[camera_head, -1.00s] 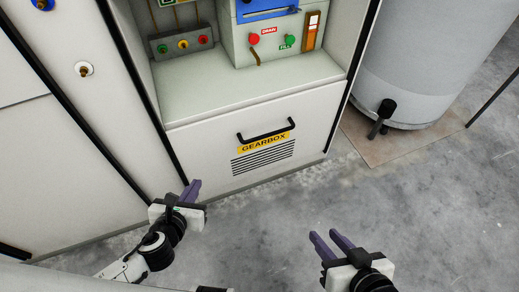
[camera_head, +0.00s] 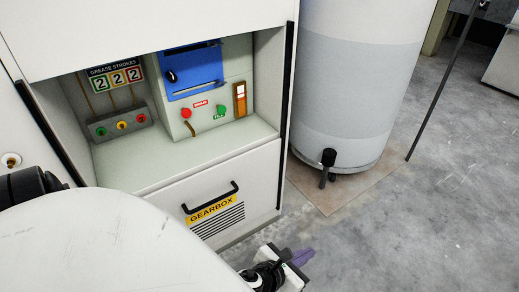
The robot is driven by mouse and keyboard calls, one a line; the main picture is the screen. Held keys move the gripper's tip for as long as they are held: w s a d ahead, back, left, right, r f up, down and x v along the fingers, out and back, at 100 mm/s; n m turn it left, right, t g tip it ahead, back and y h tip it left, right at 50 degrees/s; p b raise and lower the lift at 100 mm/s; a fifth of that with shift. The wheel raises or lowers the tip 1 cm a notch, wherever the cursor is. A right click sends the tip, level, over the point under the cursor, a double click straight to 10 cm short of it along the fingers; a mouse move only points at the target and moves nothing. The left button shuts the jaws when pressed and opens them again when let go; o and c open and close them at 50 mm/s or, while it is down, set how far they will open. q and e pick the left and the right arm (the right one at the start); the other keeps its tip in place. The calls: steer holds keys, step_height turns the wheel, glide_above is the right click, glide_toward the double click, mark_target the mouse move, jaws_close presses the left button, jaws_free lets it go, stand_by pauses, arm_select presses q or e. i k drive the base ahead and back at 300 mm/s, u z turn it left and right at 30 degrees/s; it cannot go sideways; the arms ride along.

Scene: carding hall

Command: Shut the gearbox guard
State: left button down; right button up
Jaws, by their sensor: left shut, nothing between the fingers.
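The pale front panel (camera_head: 255,189) labelled GEARBOX sits at the lower middle, with a black handle (camera_head: 209,203) above its yellow label and vent slots. It stands upright below an open recess (camera_head: 200,157). My left arm's white link covers its lower left part. My right gripper is out of view.
The recess holds a blue-covered box (camera_head: 190,72) with red and green knobs, a button strip (camera_head: 121,122) and grease counters (camera_head: 116,76). A grey drum (camera_head: 355,80) with a black tap (camera_head: 328,160) stands right. Floor at lower right is clear.

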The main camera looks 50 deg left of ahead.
mark_target(216, 201)
steer(key=z, duration=0.2)
steer(key=i, duration=1.5)
steer(key=u, duration=2.95)
